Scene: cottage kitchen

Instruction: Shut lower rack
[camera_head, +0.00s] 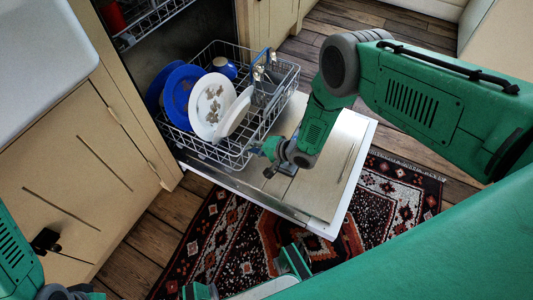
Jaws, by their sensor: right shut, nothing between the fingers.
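The lower rack (281,97) is a wire dish basket, pulled out of the dishwasher over its open door (329,167). It holds blue plates (179,96), a white plate with a brown pattern (210,105), another white dish and a blue-and-white piece (225,68) at the back. A blue-edged holder with cutlery (262,66) stands at its right side. My right gripper (270,170) is shut and empty, close to the rack's near right corner above the door. I cannot tell whether it touches the wire.
An upper rack (150,20) with a red item sits inside the dishwasher. Cream cabinets (75,170) and a white sink (38,45) are on the left. A patterned rug (225,240) lies on the wooden floor before the lowered door.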

